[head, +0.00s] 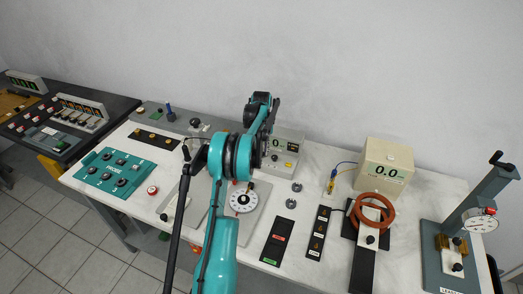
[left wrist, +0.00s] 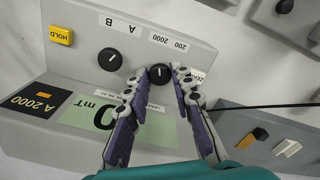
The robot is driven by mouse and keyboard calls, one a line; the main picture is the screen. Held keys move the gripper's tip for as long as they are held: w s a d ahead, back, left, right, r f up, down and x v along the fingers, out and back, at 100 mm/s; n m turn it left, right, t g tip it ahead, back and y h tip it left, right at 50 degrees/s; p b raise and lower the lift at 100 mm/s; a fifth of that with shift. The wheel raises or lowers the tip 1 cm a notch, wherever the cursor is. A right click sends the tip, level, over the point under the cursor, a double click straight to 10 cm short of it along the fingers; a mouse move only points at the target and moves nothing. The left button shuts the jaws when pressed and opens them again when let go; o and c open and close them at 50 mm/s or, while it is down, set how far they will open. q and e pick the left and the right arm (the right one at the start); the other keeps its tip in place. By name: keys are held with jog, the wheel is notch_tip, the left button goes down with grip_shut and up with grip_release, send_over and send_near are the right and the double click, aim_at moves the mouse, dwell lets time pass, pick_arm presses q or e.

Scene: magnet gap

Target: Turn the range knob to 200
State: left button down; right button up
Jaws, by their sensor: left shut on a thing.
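The grey meter box (head: 291,147) stands near the back middle of the table in the head view, partly behind my arm. In the left wrist view its panel appears upside down. The black range knob (left wrist: 160,75) sits by the printed 200 and 2000 label (left wrist: 168,42). Its white mark runs roughly up and down in the picture. My left gripper (left wrist: 158,80) is shut on this knob, one finger on each side. A second black knob (left wrist: 109,60) sits by the A B label. The green display (left wrist: 110,122) is partly covered by a finger. My right gripper is out of view.
A beige box reading 0.0 (head: 384,168) and a red ring (head: 372,214) are to the right.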

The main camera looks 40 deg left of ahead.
aim_at(262, 153)
pick_arm(q)
jog(key=m+p, duration=0.1)
jog(key=m, duration=0.9)
jog(key=shift+p, duration=0.3)
jog(key=shift+m, duration=0.4)
jog(key=c, duration=1.3)
grip_release()
notch_tip(262, 153, up, 12)
jog(key=shift+d, duration=0.1)
